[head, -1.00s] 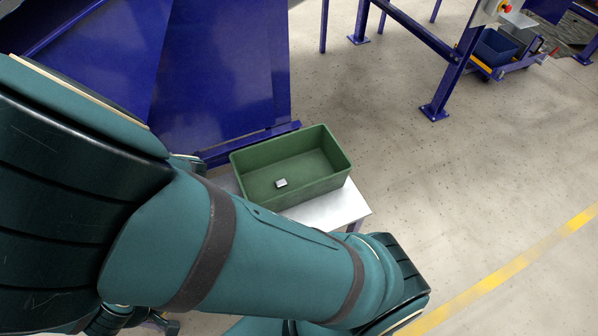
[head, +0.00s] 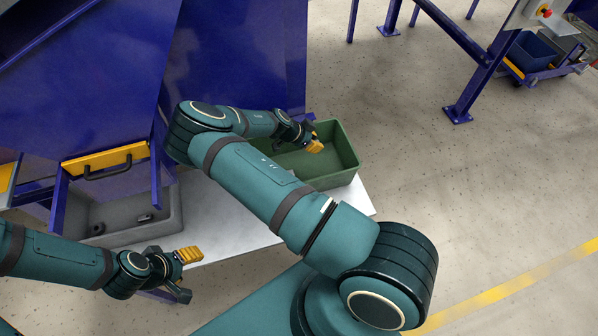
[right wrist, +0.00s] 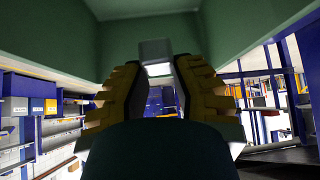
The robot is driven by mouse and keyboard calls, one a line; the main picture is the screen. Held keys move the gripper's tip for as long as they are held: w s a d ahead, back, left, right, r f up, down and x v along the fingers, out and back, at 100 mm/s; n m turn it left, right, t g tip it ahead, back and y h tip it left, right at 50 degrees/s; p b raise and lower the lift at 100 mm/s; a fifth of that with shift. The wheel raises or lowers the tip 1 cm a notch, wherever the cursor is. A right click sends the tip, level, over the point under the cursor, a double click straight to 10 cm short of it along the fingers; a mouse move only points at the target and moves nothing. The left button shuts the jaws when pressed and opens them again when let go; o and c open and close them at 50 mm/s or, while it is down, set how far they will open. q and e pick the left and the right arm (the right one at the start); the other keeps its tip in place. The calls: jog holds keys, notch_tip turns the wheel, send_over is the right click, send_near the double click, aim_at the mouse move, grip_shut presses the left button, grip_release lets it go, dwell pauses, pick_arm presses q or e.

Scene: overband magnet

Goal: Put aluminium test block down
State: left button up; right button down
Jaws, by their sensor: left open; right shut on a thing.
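My right gripper (head: 314,142) is over the green crate (head: 345,180) in the head view. In the right wrist view its two yellow-padded fingers (right wrist: 157,75) are shut on a small light grey block, the aluminium test block (right wrist: 155,52), at the fingertips. Green crate walls show behind the block. The head view does not show the block clearly, and whether it touches the crate floor cannot be told. My left gripper (head: 187,274) is open and empty, beside the front edge of the white table.
The crate stands at the right end of the white table (head: 225,215). A grey tub (head: 172,212) with small dark pieces is at the table's left, below a yellow bar with a dark handle (head: 108,166). Blue panels (head: 240,60) rise behind.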

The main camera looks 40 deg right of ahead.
jog(key=shift+s+d+f+m+g, duration=0.15)
jog(key=shift+s+d+f+m, duration=0.15)
jog(key=shift+f, duration=0.3)
jog(key=shift+s+d+f+m+g, duration=0.15)
jog(key=shift+s+d+f+m, duration=0.15)
jog(key=shift+f, duration=0.3)
jog(key=b, duration=0.1)
send_over(324, 166)
jog(key=a, duration=0.3)
jog(key=f, duration=0.3)
jog(key=w+f, duration=0.1)
jog(key=f, duration=0.1)
jog(key=shift+f, duration=0.2)
jog(key=shift+f+b, duration=0.65)
jog(key=shift+f, duration=1.5)
jog(key=shift+r, duration=0.1)
jog(key=shift+s, duration=0.1)
jog(key=c, duration=0.9)
grip_release()
jog(key=shift+o, duration=0.2)
